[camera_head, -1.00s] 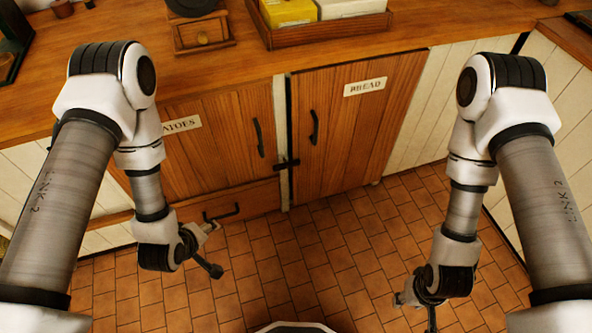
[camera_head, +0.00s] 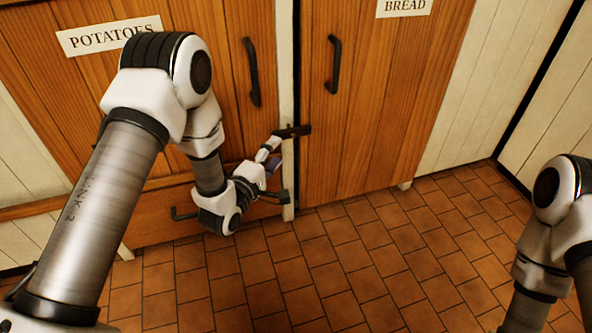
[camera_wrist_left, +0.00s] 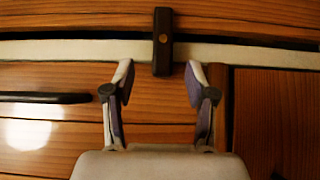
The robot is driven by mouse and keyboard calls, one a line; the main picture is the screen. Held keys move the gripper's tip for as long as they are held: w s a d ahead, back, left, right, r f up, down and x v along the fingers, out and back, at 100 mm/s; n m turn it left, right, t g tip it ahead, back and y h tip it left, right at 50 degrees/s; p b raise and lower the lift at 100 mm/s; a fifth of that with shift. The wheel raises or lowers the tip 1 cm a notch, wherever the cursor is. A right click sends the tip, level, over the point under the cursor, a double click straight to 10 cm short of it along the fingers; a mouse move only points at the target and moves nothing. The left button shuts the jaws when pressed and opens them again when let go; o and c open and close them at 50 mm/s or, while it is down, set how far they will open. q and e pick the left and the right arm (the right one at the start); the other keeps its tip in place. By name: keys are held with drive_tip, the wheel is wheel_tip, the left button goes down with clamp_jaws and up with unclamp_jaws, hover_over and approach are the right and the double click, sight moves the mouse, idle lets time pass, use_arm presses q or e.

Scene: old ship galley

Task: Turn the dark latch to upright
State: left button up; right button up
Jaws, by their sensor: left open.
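The dark latch (camera_head: 293,131) lies level across the pale post (camera_head: 286,95) between two wooden doors, its right end over the edge of the BREAD door (camera_head: 365,110). My left gripper (camera_head: 279,172) is open and empty, close to the latch from below and left in the head view. In the left wrist view the latch (camera_wrist_left: 162,42) crosses the pale strip at right angles, with a round pivot on it. There the open fingers (camera_wrist_left: 159,75) stand either side of its near end, with gaps; whether they reach its depth I cannot tell. My right gripper is out of view.
The POTATOES door (camera_head: 200,50) and a drawer (camera_head: 150,218) with a dark handle are left of the post. Dark door handles (camera_head: 252,72) (camera_head: 333,65) stand above the latch. The tiled floor (camera_head: 350,260) in front is clear.

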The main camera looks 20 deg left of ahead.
sight(290, 135)
use_arm(q)
drive_tip(key=w+b, duration=0.1)
drive_tip(key=w, duration=0.1)
drive_tip(key=w+d+b, duration=0.1)
drive_tip(key=w, duration=0.2)
drive_tip(key=w+b, duration=0.1)
drive_tip(key=w, duration=0.1)
drive_tip(key=shift+w+d+f+b, duration=0.2)
drive_tip(key=shift+f+b, duration=0.1)
drive_tip(key=shift+f, duration=0.1)
drive_tip(key=shift+w+r, duration=0.1)
drive_tip(key=shift+w, duration=0.05)
drive_tip(key=shift+r, duration=0.1)
clamp_jaws()
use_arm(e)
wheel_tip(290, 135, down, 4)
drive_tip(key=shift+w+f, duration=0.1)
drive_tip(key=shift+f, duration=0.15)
